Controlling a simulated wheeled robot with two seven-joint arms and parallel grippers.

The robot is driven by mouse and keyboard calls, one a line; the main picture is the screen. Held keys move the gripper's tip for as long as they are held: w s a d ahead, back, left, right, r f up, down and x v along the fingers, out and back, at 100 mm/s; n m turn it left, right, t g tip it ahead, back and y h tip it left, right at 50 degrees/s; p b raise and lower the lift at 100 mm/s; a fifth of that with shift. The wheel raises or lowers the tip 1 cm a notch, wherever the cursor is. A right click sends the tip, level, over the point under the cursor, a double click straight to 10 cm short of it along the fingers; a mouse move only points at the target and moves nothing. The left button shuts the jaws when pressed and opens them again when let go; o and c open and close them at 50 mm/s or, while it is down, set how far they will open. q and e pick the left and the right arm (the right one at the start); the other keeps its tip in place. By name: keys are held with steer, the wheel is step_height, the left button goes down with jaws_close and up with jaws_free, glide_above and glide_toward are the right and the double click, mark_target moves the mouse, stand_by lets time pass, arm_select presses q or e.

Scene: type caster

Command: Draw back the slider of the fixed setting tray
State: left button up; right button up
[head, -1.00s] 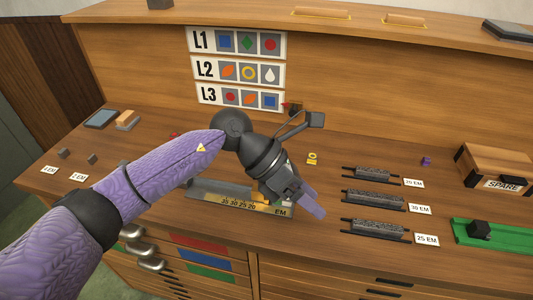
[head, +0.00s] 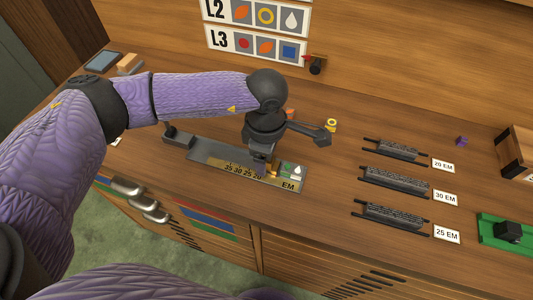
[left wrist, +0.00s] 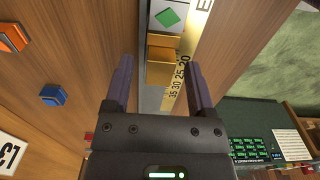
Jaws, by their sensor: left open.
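The setting tray (head: 215,157) is a long grey tray on the bench with a brass scale marked 35 30 25 20 and EM along its front. Its slider, a brass-coloured block (left wrist: 163,50), stands near the 20 mark. Tiles with a green diamond (left wrist: 167,17) and a white drop (head: 297,171) lie at the tray's right end. My left gripper (head: 264,166) points down over the tray near the slider, its fingertips mostly hidden in the head view. In the left wrist view it is open (left wrist: 158,62), the block showing between and beyond its fingers; contact cannot be told. My right gripper is not in view.
Several dark type pieces in racks (head: 395,181) with EM labels stand to the right, beside a green tray (head: 497,232). A yellow ring piece (head: 331,125) lies behind the tray. Drawer handles (head: 148,208) stick out below the bench front.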

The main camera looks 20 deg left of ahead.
arm_select(q)
jaws_close()
stand_by(0.3)
stand_by(1.1)
